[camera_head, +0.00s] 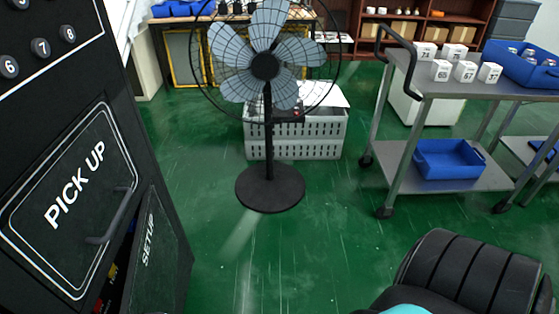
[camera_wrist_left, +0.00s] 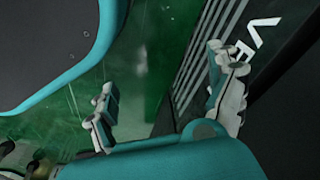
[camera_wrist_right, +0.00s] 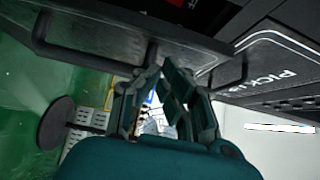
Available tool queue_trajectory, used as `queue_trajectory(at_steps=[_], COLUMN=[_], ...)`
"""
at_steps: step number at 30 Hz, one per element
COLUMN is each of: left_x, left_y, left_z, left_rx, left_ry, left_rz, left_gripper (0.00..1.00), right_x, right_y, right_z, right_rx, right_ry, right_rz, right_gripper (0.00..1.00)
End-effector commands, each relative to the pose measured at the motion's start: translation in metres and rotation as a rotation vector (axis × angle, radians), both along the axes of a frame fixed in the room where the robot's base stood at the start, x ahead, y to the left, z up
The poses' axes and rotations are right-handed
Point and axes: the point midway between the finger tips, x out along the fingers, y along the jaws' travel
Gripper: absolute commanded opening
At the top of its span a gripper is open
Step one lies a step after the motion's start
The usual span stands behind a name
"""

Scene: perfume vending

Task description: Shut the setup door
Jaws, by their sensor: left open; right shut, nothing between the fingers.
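The black setup door (camera_head: 150,262), lettered SETUP, stands ajar low on the dark vending machine in the head view. A dark gap with red and yellow items shows beside it. In the right wrist view, a dark panel with a bar handle, apparently this door (camera_wrist_right: 185,38), crosses the top. My right gripper (camera_wrist_right: 163,82) is shut and empty, with its fingertips close below that panel; I cannot tell whether they touch. My left gripper (camera_wrist_left: 165,100) is open and empty in the left wrist view, near a striped dark surface with white letters. Neither gripper shows in the head view.
The PICK UP panel (camera_head: 75,190) with a handle is above the setup door. A black fan (camera_head: 268,190) stands on the green floor, with a grey crate (camera_head: 315,135) behind it. A metal cart (camera_head: 445,172) stands at right.

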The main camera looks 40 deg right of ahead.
Motion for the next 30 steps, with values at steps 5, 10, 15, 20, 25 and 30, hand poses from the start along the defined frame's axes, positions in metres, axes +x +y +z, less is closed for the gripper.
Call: queue_trajectory(at_steps=[5,10,15,20,25,30], left_x=[0.003,0.005,0.005,0.0,0.001,0.002], left_y=[0.0,0.001,0.001,-0.001,0.0,0.0], left_z=[0.003,0.005,0.006,0.003,0.004,0.004], left_rx=[0.0,0.002,0.002,-0.001,0.0,0.001], left_ry=[-0.003,-0.006,-0.006,0.004,0.002,0.0], left_rz=[0.001,0.001,0.001,0.002,0.002,0.001], left_gripper=[0.9,0.9,0.9,0.9,0.9,0.9], right_x=[0.002,0.003,0.002,0.001,-0.018,-0.054], right_y=[0.011,0.012,0.012,0.012,0.009,0.006], right_z=[0.001,0.001,0.001,0.001,0.0,-0.001], right_rx=[0.0,-0.001,0.0,0.0,-0.001,-0.001], right_ry=[-0.002,-0.002,-0.002,-0.001,0.001,0.003], right_rz=[0.013,0.015,0.015,0.015,0.015,0.016], right_gripper=[0.0,0.0,0.0,0.0,0.0,0.0])
